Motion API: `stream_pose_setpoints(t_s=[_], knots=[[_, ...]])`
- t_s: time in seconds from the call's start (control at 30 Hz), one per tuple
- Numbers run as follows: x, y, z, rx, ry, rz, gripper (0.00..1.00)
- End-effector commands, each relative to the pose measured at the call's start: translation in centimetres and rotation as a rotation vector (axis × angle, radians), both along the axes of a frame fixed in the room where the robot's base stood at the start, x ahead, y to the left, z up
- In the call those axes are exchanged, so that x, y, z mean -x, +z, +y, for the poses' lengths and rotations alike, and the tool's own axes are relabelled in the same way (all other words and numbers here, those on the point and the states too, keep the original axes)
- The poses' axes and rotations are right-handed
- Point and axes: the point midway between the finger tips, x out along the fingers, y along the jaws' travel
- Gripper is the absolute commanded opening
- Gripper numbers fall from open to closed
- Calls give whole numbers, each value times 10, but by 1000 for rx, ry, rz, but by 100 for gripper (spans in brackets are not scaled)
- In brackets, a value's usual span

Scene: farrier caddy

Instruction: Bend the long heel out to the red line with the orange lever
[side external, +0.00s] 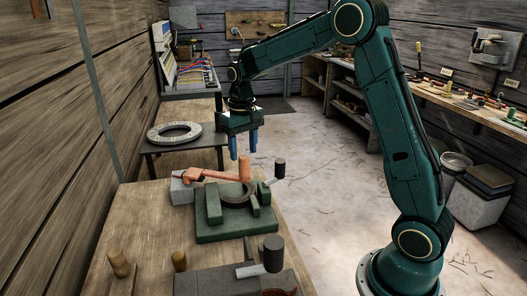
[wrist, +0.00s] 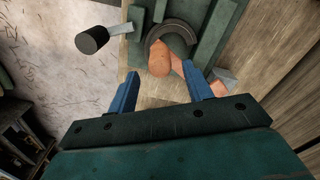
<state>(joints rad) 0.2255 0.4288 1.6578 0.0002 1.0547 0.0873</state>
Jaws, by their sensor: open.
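The orange lever (side external: 212,176) lies across the green fixture (side external: 233,230) on the wooden bench. In the wrist view the grip's rounded top (wrist: 159,60) shows just beyond my fingertips. A dark curved horseshoe (side external: 236,194) sits between the fixture's green blocks; its arc also shows in the wrist view (wrist: 172,27). The long heel and red line cannot be made out. My gripper (side external: 243,155) is open and empty, fingers pointing down, just above and beside the grip. In the wrist view the grip lies between the blue fingers (wrist: 163,80).
A dark-knobbed handle (side external: 279,168) sticks up at the fixture's right. A second clamp (side external: 274,254) and wooden handles (side external: 118,263) stand at the bench's front. A grey block (side external: 181,190) sits left of the fixture. A grey ring (side external: 174,133) lies on a table behind.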

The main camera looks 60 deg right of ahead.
Motion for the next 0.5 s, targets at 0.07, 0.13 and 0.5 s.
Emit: stream_pose_setpoints(t_s=[0.07,0.13,0.5], knots=[[0,-14,0,-1,0,4,50],[1,-24,0,-1,0,4,50],[0,-55,0,0,0,1,50]])
